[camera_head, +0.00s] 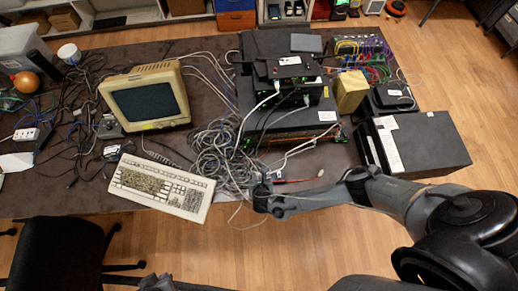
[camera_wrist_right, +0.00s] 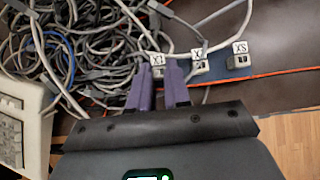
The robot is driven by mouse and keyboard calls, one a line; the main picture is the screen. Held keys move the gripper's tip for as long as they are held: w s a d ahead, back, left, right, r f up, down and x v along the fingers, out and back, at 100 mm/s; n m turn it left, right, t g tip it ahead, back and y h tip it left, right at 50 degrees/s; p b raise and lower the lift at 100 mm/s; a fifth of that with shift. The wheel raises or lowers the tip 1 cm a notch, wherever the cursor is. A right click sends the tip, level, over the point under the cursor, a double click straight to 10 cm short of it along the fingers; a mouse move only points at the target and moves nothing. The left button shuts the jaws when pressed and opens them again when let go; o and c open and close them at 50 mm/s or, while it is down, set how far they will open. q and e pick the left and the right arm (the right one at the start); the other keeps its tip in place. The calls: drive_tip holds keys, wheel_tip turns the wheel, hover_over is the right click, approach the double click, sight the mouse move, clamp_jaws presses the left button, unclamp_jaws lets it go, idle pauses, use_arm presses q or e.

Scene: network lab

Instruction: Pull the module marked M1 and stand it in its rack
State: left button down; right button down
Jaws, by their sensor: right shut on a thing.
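My right gripper (camera_head: 261,188) reaches in from the right to the table's front edge, beside a cable tangle. In the right wrist view its purple fingers (camera_wrist_right: 158,92) are close together at the left small white module (camera_wrist_right: 157,61), whose label seems to read X1 or M1. The gripper is shut on it; the grip itself is partly hidden. Two similar labelled modules, a middle one (camera_wrist_right: 199,62) and a right one (camera_wrist_right: 239,56), sit in a row along a blue strip (camera_wrist_right: 215,75), perhaps their rack. A dark part at the bottom edge (camera_head: 160,283) may be my left gripper; its fingers cannot be made out.
Grey cables (camera_head: 222,150) lie tangled behind the gripper. A beige keyboard (camera_head: 160,187) and an old monitor (camera_head: 148,98) stand to the left. Stacked black equipment (camera_head: 285,112) and a black box (camera_head: 428,143) crowd the right. An orange cable (camera_wrist_right: 275,73) runs near the modules.

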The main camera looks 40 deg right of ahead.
drive_tip(key=shift+f, duration=0.2)
drive_tip(key=c, duration=1)
unclamp_jaws()
drive_tip(key=p+v, duration=0.2)
drive_tip(key=v, duration=0.8)
drive_tip(key=shift+s+r+p, duration=0.25)
drive_tip(key=shift+r+p, duration=0.05)
